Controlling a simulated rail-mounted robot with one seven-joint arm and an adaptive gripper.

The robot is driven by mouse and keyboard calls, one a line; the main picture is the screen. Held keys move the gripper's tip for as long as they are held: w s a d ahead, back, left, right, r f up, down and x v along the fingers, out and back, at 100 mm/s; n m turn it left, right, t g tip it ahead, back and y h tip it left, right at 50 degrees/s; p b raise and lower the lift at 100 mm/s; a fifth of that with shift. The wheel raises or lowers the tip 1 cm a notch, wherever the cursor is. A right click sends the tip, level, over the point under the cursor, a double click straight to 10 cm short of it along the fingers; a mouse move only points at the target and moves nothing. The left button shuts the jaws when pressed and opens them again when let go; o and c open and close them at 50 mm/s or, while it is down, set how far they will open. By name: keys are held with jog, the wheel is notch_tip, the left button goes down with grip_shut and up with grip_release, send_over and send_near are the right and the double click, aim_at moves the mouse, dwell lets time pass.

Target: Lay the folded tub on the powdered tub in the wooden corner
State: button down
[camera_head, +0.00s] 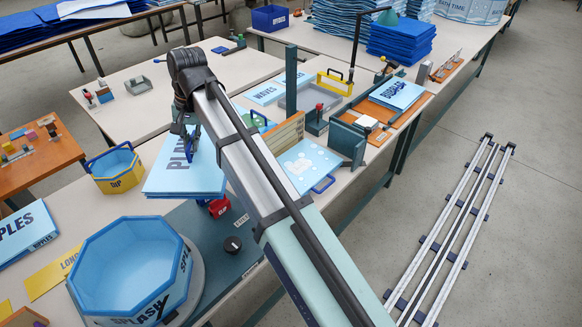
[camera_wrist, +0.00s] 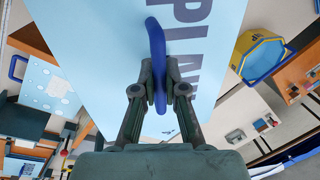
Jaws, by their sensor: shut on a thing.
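My gripper (camera_head: 187,143) is shut on the blue handle (camera_wrist: 157,62) of a light blue folded tub (camera_head: 186,176) with dark lettering. The folded tub also fills the middle of the wrist view (camera_wrist: 100,30). In the head view it is left of my arm, over the near table; whether it touches anything below is hidden. The powdered tub (camera_head: 310,166), a flat light blue panel with white spots and a blue handle, lies right of my arm against the wooden corner (camera_head: 283,136). The powdered tub also shows at the left of the wrist view (camera_wrist: 50,84).
A yellow-and-blue tub (camera_head: 118,170) stands left of the folded tub. A large blue octagonal tub (camera_head: 130,270) stands at the front. A dark green block (camera_head: 347,140) and a grey tray (camera_head: 308,98) stand near the wooden corner. A red clamp (camera_head: 217,207) is below the folded tub.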

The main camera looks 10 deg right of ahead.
jog(key=w+d+f+m+t, duration=0.1)
jog(key=w+d+m, duration=0.45)
jog(key=d, duration=1.05)
jog(key=w+d+f+m, duration=0.1)
jog(key=w+d+m, duration=0.2)
jog(key=w+d, duration=0.95)
jog(key=shift+h, duration=0.3)
jog(key=s+d+f+p, duration=0.1)
jog(key=f, duration=0.5)
jog(key=s+d+f+p, duration=0.1)
jog(key=f, duration=0.6)
jog(key=s+d+f+p, duration=0.1)
jog(key=s+f, duration=0.1)
jog(key=f, duration=0.4)
jog(key=shift+d+f+p, duration=0.2)
jog(key=shift+p, duration=0.2)
jog(key=c, duration=1.4)
grip_release()
jog(key=shift+f, duration=0.1)
jog(key=shift+c, duration=0.2)
jog(key=shift+o, duration=1.1)
notch_tip(320, 180, up, 12)
jog(key=s+d+b, duration=0.1)
jog(key=s+b, duration=0.1)
jog(key=shift+d, duration=0.25)
